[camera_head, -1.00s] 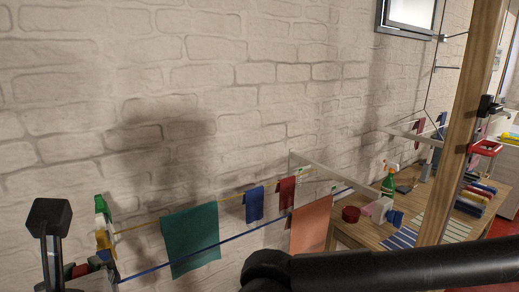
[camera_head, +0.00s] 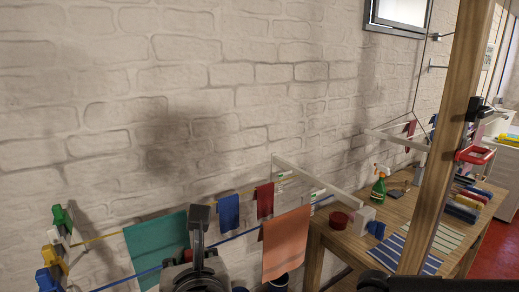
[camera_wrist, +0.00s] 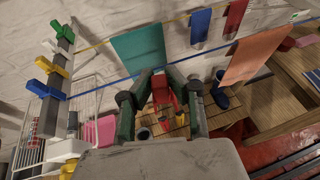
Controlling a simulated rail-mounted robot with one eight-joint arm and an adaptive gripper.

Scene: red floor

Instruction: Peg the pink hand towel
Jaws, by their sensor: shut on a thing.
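My gripper (camera_wrist: 163,76) is shut on a red peg (camera_wrist: 163,94) in the wrist view. In the head view my gripper (camera_head: 195,262) is in front of the teal towel (camera_head: 150,246), hiding part of it. A pink cloth-like thing (camera_wrist: 100,131) shows in the wrist view by a white wire rack, left of and below the gripper; I cannot tell its full shape. A coral-orange towel (camera_head: 286,243) hangs on the blue line, right of the gripper. Green (camera_head: 60,215), yellow (camera_head: 55,261) and blue (camera_head: 46,281) pegs sit on a post at left.
A blue cloth (camera_head: 228,212) and a red cloth (camera_head: 265,200) hang on the yellow line. The brick wall (camera_head: 180,100) is behind the lines.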

